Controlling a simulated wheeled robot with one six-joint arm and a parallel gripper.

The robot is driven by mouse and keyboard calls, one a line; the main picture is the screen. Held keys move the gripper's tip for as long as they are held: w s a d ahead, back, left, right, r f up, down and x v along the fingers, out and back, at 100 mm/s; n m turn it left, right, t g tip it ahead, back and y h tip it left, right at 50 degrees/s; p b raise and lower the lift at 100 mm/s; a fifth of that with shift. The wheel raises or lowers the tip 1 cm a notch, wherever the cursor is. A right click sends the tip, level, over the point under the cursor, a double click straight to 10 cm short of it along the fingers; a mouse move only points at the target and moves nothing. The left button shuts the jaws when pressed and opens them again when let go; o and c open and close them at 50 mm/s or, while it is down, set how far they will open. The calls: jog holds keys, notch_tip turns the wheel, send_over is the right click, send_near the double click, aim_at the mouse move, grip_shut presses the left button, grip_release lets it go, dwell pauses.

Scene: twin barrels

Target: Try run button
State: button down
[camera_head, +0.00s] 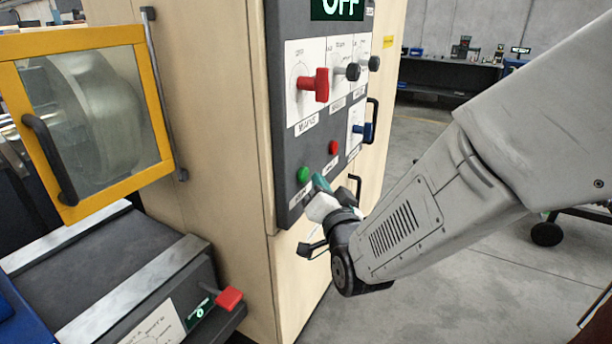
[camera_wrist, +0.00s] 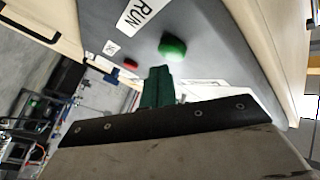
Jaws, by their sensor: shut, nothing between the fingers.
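The green run button (camera_head: 303,174) sits low on the dark control panel (camera_head: 283,120) of a beige machine cabinet. It also shows in the wrist view (camera_wrist: 172,46), below a "RUN" label. My gripper (camera_head: 320,182) is close to the panel, just right of and below the green button. In the wrist view its green fingers (camera_wrist: 157,85) are shut and empty, with their tips just short of the button in the picture. I cannot tell whether they touch the panel. A red button (camera_head: 334,147) is right of the green one. The display (camera_head: 338,8) at the top reads "OFF".
A red knob (camera_head: 313,85), black knobs and a blue knob (camera_head: 363,131) stick out of the panel above. A yellow-framed window door (camera_head: 82,110) is at the left. A red-handled lever (camera_head: 229,298) is lower left. Open floor lies to the right.

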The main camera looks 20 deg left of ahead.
jog(key=shift+d, duration=0.1)
jog(key=d, duration=0.5)
jog(key=shift+s, duration=0.2)
jog(key=shift+f, duration=0.1)
dwell(0.8)
